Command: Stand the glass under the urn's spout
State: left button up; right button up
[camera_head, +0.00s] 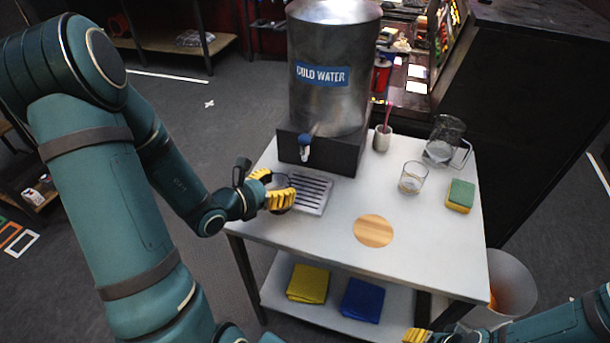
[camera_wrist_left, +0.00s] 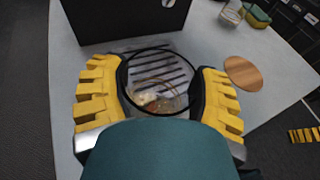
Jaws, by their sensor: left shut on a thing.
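The silver urn (camera_head: 335,105), labelled COLD WATER, stands on a black base at the table's back. Its spout (camera_head: 305,147) with a blue tap points forward above a slotted drip tray (camera_head: 313,194). My left gripper (camera_head: 277,189) is shut on a clear glass (camera_head: 280,181), at the tray's left side and front-left of the spout. In the left wrist view the glass (camera_wrist_left: 155,88) is upright between the yellow fingers (camera_wrist_left: 163,98), with the tray's slots behind it. Whether its base touches anything is unclear. My right gripper (camera_head: 416,335) is at the bottom edge, mostly cut off.
On the white table (camera_head: 330,226) are a second glass (camera_head: 412,178), a jug (camera_head: 443,142), a sponge (camera_head: 460,195), a grey cup (camera_head: 382,138) with a red stick, and a round wooden coaster (camera_head: 374,231). Yellow (camera_head: 308,284) and blue (camera_head: 361,300) cloths lie on the lower shelf.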

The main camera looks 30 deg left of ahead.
pick_arm(q)
jog(key=w, duration=0.3)
jog(key=w+d, duration=0.1)
jog(key=w, duration=0.2)
jog(key=w+d, duration=0.1)
jog(key=w, duration=0.1)
jog(key=shift+w+b, duration=0.3)
jog(key=shift+w, duration=0.1)
jog(key=shift+w+f, duration=0.15)
jog(key=shift+f, duration=0.6)
jog(key=shift+f+b, duration=0.1)
jog(key=shift+b, duration=0.3)
jog(key=o, duration=1.4)
jog(key=shift+c, duration=0.2)
